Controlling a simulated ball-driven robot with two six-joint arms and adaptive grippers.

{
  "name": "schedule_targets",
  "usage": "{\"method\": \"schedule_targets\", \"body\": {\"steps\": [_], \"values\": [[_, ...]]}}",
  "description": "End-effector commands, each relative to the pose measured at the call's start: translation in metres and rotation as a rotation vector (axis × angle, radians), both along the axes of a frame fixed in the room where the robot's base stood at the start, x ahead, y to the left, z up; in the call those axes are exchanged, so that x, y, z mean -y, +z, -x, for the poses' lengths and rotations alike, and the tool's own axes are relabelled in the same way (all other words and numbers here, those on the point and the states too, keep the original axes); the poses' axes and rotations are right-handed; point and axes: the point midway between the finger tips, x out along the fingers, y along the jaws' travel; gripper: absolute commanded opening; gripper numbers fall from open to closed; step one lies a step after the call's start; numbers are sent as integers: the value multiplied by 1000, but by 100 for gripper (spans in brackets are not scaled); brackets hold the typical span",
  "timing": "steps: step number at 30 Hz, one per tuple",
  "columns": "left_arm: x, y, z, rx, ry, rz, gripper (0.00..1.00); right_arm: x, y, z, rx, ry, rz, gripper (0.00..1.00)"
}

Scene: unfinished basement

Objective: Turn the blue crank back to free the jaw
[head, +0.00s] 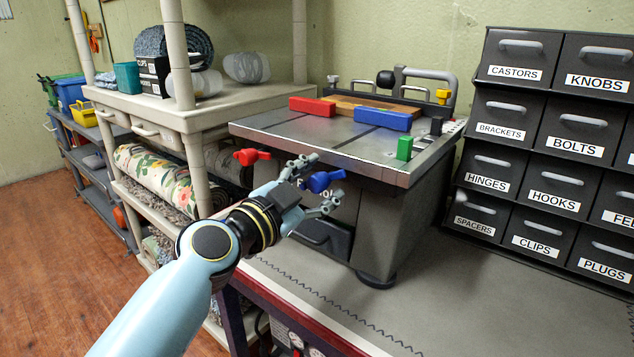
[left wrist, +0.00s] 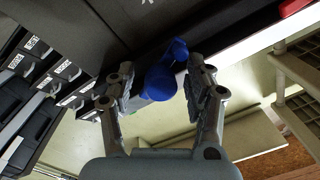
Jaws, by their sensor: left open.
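The blue crank (head: 322,180) sticks out of the front of the grey bench machine (head: 384,220). My left gripper (head: 317,183) is open, with one finger above the crank and one below it. In the left wrist view the blue crank (left wrist: 165,80) lies between the two open fingers (left wrist: 160,88); I cannot tell whether either touches it. On the machine's top, a blue block (head: 383,119), probably the jaw, and a red block (head: 312,106) lie in front of a wooden board (head: 365,104). My right gripper is not in view.
A red crank (head: 252,156) sits left of the blue one. A green block (head: 404,148) and a yellow knob (head: 443,96) are at the machine's right. Labelled drawers (head: 558,140) stand at the right, shelves with rugs (head: 160,180) at the left. The grey bench top (head: 480,300) in front is clear.

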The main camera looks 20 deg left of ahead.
Motion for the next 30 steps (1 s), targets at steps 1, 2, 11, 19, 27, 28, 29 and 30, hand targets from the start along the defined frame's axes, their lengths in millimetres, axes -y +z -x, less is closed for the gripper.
{"method": "schedule_targets", "body": {"steps": [1,2,11,19,27,28,29,30], "values": [[0,0,0,0,0,0,53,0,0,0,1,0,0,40],[0,0,0,0,0,0,53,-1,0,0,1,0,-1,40],[0,0,0,0,0,0,14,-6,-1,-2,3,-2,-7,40],[0,0,1,-2,0,2,0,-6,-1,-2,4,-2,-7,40],[0,-1,1,-26,0,66,0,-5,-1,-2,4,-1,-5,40],[0,-1,1,-31,0,82,0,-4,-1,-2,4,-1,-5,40],[0,-1,1,-37,0,98,0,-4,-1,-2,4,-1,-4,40],[0,-1,1,-46,1,123,0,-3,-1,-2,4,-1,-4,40]]}}
